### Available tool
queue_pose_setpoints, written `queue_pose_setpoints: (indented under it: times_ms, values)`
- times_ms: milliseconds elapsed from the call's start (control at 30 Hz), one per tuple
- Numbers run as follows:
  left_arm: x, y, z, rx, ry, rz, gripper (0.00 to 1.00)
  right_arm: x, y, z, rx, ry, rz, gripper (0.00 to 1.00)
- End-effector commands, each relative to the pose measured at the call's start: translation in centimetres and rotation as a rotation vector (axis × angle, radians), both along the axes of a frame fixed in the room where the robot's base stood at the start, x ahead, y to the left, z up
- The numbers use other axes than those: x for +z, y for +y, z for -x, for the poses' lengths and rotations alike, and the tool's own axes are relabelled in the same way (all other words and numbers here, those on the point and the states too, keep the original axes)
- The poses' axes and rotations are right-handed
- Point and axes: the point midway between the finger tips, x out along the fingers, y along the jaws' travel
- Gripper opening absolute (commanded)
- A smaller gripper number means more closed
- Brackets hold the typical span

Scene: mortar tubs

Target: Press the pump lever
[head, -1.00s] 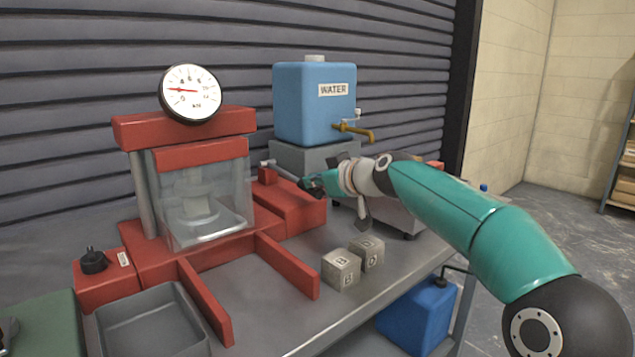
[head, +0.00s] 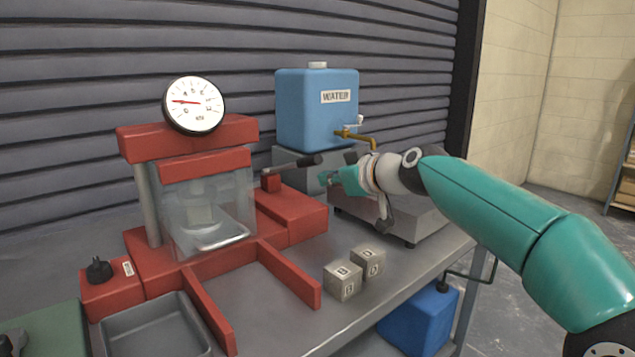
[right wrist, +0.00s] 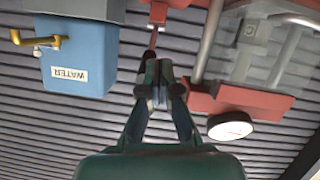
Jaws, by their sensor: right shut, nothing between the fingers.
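The red press (head: 190,255) stands on the bench with its clear-fronted chamber. The pump lever (head: 308,161) has a black grip on a rod that comes from a small red block (head: 270,182) at the press's right. The lever slopes up to the right. My right gripper (head: 327,178) is shut and empty, just right of and slightly below the grip, seemingly apart from it. In the right wrist view the picture is upside down; the lever's grip (right wrist: 149,57) shows just beyond the closed fingertips (right wrist: 157,78). My left gripper is not in view.
A round gauge (head: 193,104) sits on top of the press. A blue water tank (head: 316,110) with a brass tap stands behind my right gripper. Two marked cubes (head: 343,281) lie in front, and a grey tray (head: 150,325) is at the lower left.

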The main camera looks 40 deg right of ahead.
Motion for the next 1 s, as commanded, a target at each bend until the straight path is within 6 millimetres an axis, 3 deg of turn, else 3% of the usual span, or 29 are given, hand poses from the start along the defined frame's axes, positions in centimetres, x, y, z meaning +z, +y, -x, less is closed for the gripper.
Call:
queue_pose_setpoints:
  times_ms: [100,300,1000]
  values:
    - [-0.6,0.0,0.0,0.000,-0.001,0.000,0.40,0.4,0.3,2.4,-0.002,-0.006,0.000,0.00]
    - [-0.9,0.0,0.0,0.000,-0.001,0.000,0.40,0.8,0.6,4.7,-0.002,-0.005,0.001,0.00]
    - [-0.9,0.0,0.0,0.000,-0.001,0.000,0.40,1.0,0.6,5.1,-0.002,-0.006,0.001,0.00]
